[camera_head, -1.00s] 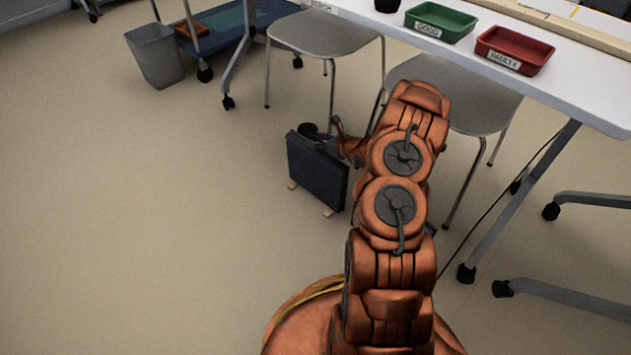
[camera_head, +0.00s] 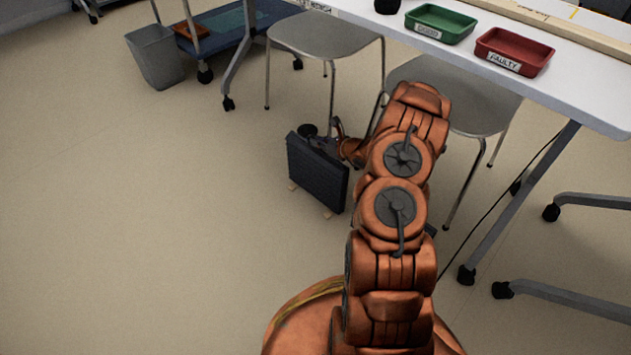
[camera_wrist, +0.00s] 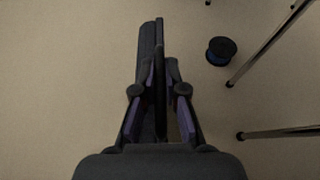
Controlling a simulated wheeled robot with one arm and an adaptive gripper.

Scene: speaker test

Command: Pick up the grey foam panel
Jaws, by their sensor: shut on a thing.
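The grey foam panel (camera_head: 316,176) stands upright on the floor on small light feet, left of my arm in the head view. In the wrist view, its top edge (camera_wrist: 160,45) runs lengthwise between the fingers. My gripper (camera_wrist: 158,95) is shut on the panel, with one finger on each side. In the head view, my gripper (camera_head: 330,140) is at the panel's upper back edge, and my wrist partly hides it.
Two grey chairs (camera_head: 320,33) and a white table (camera_head: 590,95) stand behind and right. A green tray (camera_head: 440,24) and a red tray (camera_head: 514,52) sit on the table. A dark spool (camera_wrist: 221,51) lies on the floor nearby. A bin (camera_head: 155,57) stands at upper left. Floor at left is clear.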

